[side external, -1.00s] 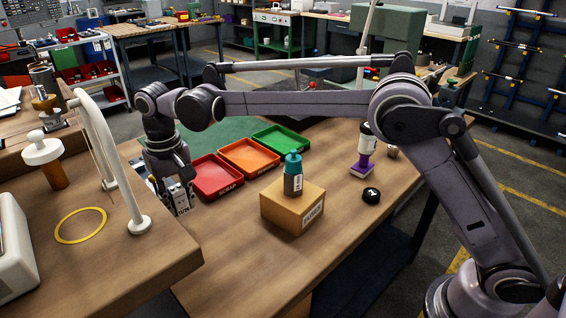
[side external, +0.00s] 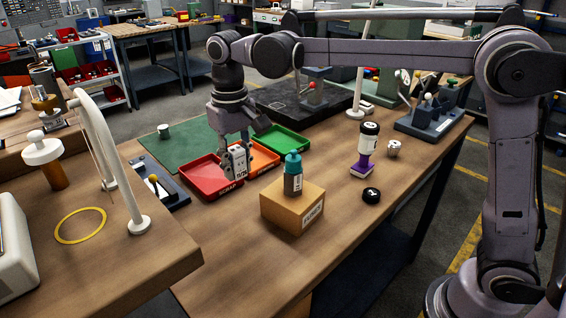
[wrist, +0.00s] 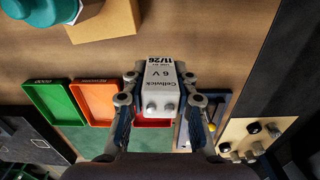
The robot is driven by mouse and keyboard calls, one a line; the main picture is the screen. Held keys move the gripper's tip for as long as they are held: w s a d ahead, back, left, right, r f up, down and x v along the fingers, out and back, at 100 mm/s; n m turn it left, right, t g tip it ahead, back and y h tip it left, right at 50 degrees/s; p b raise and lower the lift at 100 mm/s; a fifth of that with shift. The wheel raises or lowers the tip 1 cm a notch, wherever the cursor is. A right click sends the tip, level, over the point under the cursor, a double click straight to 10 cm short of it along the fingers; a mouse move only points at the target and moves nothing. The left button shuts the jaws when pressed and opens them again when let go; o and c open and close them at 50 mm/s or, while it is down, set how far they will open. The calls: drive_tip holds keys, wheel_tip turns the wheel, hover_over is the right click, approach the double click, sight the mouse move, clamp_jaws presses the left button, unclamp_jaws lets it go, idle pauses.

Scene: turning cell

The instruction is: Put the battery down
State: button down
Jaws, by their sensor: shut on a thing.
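My gripper (side external: 237,150) is shut on a white block battery (side external: 238,163) and holds it above the trays. In the wrist view the battery (wrist: 159,88) sits between the two fingers, with "Cellwick 6 V 11/26" printed on it and two round terminals toward me. The red scrap tray (side external: 203,187) lies below and to the left of the battery in the side view. The orange tray (side external: 268,163) is beside it, partly hidden by the gripper, and the green tray (side external: 290,145) is beyond. All three trays look empty where I can see them.
A cardboard box (side external: 273,207) with a teal-capped bottle (side external: 293,173) on it stands close to the trays. A dark device with a yellow-tipped lever (side external: 155,183) is at left. A purple-based bottle (side external: 367,148) and a black puck (side external: 371,195) stand right. The front tabletop is clear.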

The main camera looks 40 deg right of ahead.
drive_tip(key=s, duration=0.9)
hover_over(233, 276)
wheel_tip(233, 276, down, 8)
drive_tip(key=shift+r, duration=0.15)
drive_tip(key=shift+f, duration=2)
drive_tip(key=shift+f, duration=0.15)
drive_tip(key=c, duration=1.1)
unclamp_jaws()
drive_tip(key=shift+o, duration=0.2)
